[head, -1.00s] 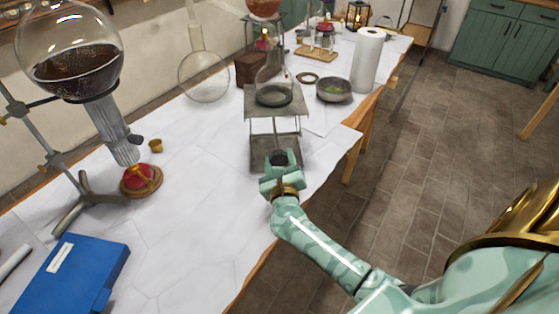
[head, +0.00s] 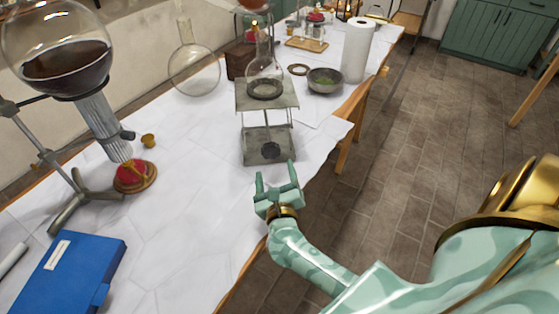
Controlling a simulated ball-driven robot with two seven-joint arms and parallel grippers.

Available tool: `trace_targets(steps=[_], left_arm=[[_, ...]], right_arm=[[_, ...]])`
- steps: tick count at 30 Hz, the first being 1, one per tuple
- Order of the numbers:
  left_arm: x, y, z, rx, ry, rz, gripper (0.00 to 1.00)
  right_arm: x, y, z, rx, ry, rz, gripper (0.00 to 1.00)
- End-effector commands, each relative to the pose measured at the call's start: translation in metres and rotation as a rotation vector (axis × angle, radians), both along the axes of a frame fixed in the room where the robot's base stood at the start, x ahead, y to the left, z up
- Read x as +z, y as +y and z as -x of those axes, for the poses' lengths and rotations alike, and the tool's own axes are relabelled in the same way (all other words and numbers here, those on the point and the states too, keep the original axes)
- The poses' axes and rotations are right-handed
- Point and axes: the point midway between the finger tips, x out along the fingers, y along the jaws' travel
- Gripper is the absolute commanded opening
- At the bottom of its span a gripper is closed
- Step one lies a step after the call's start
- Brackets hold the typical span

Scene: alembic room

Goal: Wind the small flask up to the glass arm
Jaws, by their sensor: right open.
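The small flask (head: 265,76), clear and round-bodied, stands upright on the top plate of a grey lab jack (head: 252,98). Its neck reaches up near the top edge of the head view. The jack's dark round knob (head: 270,151) faces me on the front of the base. My right gripper (head: 275,175) is open and empty just in front of the knob, its two fingers pointing at the jack and apart from it. I cannot make out the glass arm with certainty. My left gripper is not in view.
A blue folder (head: 70,276) lies front left. A grey bowl (head: 325,80) and paper roll (head: 357,50) stand behind the jack. The white tabletop between is clear.

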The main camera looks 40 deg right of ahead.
Motion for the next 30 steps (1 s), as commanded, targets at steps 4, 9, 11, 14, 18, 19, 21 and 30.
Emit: trace_targets(steps=[4, 9, 11, 14, 18, 19, 21, 30], left_arm=[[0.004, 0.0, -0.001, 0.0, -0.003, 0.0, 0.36], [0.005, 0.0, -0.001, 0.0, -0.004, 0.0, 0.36], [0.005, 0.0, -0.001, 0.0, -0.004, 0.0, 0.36], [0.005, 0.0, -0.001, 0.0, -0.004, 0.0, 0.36], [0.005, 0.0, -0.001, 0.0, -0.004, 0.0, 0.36], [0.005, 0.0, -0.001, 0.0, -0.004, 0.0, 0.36], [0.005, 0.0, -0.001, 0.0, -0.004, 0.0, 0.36], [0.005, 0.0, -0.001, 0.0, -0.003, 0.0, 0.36]], right_arm=[[0.0, 0.02, 0.035, 0.001, 0.003, -0.002, 0.7], [-0.001, 0.035, 0.062, 0.001, 0.003, -0.002, 0.7], [-0.001, 0.038, 0.068, 0.0, 0.003, -0.002, 0.7], [-0.001, 0.041, 0.073, 0.0, 0.002, -0.001, 0.7], [0.0, 0.043, 0.075, 0.0, 0.001, 0.0, 0.7], [0.0, 0.043, 0.075, 0.0, 0.001, 0.0, 0.7], [-0.001, 0.042, 0.075, 0.0, 0.001, 0.0, 0.7], [-0.001, 0.042, 0.075, 0.0, 0.001, 0.0, 0.7]])
